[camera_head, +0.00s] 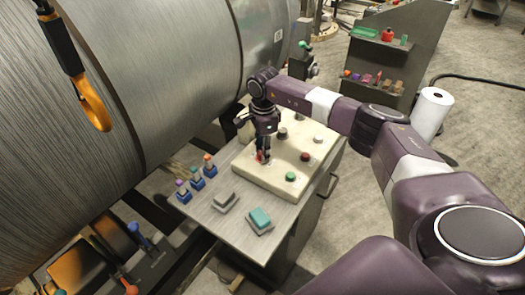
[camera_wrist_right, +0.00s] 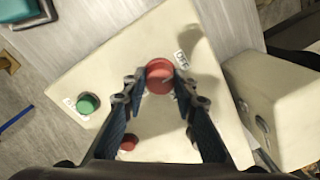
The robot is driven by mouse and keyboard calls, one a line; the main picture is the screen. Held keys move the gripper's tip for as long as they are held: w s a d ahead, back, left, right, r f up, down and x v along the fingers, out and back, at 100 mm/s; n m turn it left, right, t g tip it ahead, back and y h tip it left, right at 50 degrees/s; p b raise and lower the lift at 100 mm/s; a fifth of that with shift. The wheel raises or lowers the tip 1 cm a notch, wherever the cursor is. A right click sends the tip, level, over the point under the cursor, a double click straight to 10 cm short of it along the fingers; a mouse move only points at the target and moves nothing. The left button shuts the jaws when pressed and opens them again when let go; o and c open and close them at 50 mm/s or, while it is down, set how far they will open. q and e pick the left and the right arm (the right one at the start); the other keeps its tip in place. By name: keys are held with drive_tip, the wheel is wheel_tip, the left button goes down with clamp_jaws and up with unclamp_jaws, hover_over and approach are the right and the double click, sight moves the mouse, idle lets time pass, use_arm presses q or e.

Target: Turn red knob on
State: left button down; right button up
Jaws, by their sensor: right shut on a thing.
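The red knob (camera_head: 260,157) sits on a cream control panel (camera_head: 243,178), partly hidden by my right gripper (camera_head: 264,150) in the head view. In the right wrist view, the red knob (camera_wrist_right: 158,74) is round and lies between the two fingertips of my right gripper (camera_wrist_right: 160,72). The fingers are shut on it from both sides. An "OFF" label (camera_wrist_right: 181,59) is printed beside the knob. My left gripper is not in view.
The panel also bears a green button (camera_head: 291,177), a dark red button (camera_head: 305,156) and further knobs. Blue-based toggles (camera_head: 197,180) and two small blocks lie on the grey table (camera_head: 200,218). A large metal drum (camera_head: 170,70) stands close on the left; an orange hook (camera_head: 95,107) hangs there.

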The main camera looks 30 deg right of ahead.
drive_tip(key=shift+m, duration=0.3)
drive_tip(key=m+b, duration=0.1)
drive_tip(key=m, duration=0.2)
drive_tip(key=shift+m+b, duration=0.3)
drive_tip(key=m+b, duration=0.1)
drive_tip(key=m, duration=0.3)
drive_tip(key=shift+m, duration=0.3)
drive_tip(key=m, duration=0.4)
drive_tip(key=shift+w+r, duration=0.1)
drive_tip(key=shift+m+b, duration=0.35)
drive_tip(key=shift+m, duration=2.15)
drive_tip(key=o, duration=1.2)
drive_tip(key=shift+c, duration=0.2)
